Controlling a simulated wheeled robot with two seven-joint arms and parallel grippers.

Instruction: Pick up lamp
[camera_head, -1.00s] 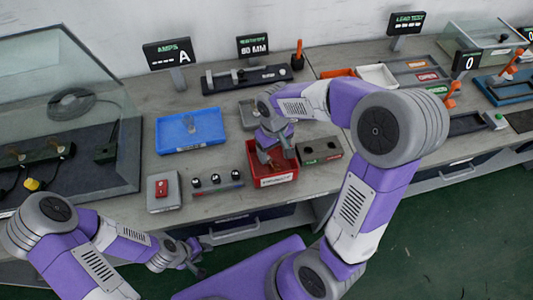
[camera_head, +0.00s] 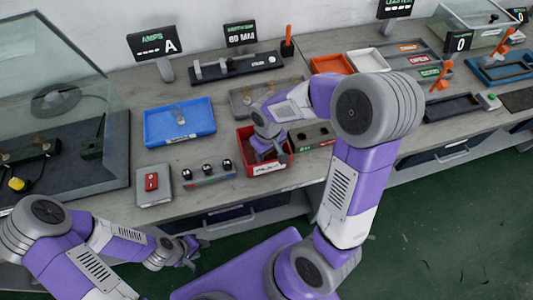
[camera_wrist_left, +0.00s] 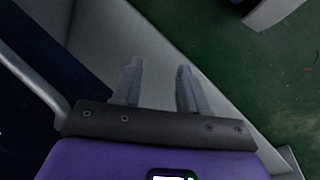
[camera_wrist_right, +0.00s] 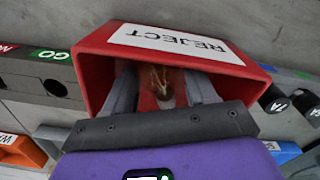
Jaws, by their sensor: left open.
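A small clear and brownish piece with a dark round end (camera_wrist_right: 163,88), which may be the lamp, shows inside the red bin labelled REJECT (camera_wrist_right: 90,60). My right gripper (camera_wrist_right: 163,80) reaches into this bin with its fingers apart, one on each side of the piece; I see no clear contact. In the head view my right gripper (camera_head: 270,152) is over the red bin (camera_head: 250,168) and hides part of its inside. Another small clear piece (camera_head: 180,119) lies in the blue tray (camera_head: 160,138). My left gripper (camera_wrist_left: 158,85) is open and empty, low by the bench's front edge.
A dark GO gauge block (camera_head: 312,135) stands right of the red bin. A grey tray (camera_head: 240,98) lies behind. An orange tray (camera_head: 330,63) is at the back right.

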